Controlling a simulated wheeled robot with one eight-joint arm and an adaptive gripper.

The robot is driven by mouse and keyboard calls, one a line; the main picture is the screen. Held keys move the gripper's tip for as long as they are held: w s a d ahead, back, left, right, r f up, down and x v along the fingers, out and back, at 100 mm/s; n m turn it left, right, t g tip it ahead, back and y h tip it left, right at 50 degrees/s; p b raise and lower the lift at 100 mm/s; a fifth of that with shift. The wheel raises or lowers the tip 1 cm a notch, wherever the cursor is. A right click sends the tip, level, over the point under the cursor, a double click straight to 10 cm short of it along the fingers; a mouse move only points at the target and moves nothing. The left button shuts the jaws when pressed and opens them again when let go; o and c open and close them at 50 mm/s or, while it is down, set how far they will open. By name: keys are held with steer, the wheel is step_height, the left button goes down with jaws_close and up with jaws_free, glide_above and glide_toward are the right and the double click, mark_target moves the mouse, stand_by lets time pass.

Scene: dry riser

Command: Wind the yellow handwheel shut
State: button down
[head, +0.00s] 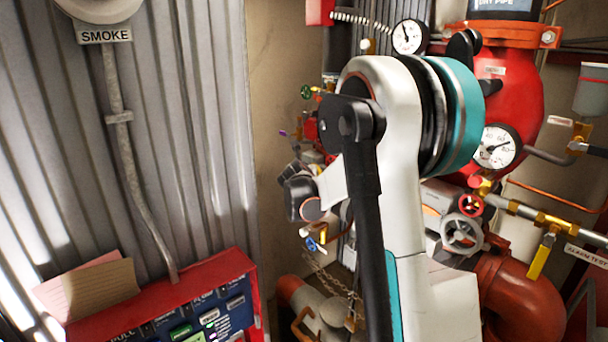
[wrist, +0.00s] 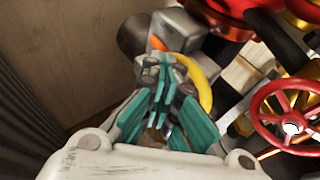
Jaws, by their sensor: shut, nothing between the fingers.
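The yellow handwheel (wrist: 202,82) shows in the wrist view as a curved piece of rim just right of my fingertips. The rest of it is hidden behind my gripper and the grey parts around it. My gripper (wrist: 164,70) has teal fingers that are closed together with nothing between them. Its tips overlap the left side of the yellow rim in the picture; I cannot tell whether they touch it. In the head view my arm covers the middle, and I cannot make out the yellow handwheel there.
A red handwheel (wrist: 291,126) is close on the right in the wrist view. The head view shows a red valve body (head: 515,95), gauges, a grey handwheel (head: 462,234) and a yellow lever (head: 541,257) at right. A red-framed panel (head: 170,305) is at lower left.

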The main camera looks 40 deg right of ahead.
stand_by(0.3)
steer(key=a, duration=0.4)
steer(key=shift+s+b, duration=0.15)
steer(key=shift+b, duration=0.25)
steer(key=shift+f, duration=0.1)
step_height(320, 180, down, 5)
steer(key=s+a+b, duration=0.2)
steer(key=s+b, duration=0.1)
steer(key=w+d+r+p, duration=0.2)
steer(key=w+d+p, duration=0.2)
steer(key=d, duration=0.1)
steer(key=s, duration=0.1)
steer(key=s+f+b, duration=0.1)
steer(key=s+d+f, duration=0.1)
steer(key=shift+s, duration=0.3)
steer(key=shift+d+r, duration=0.1)
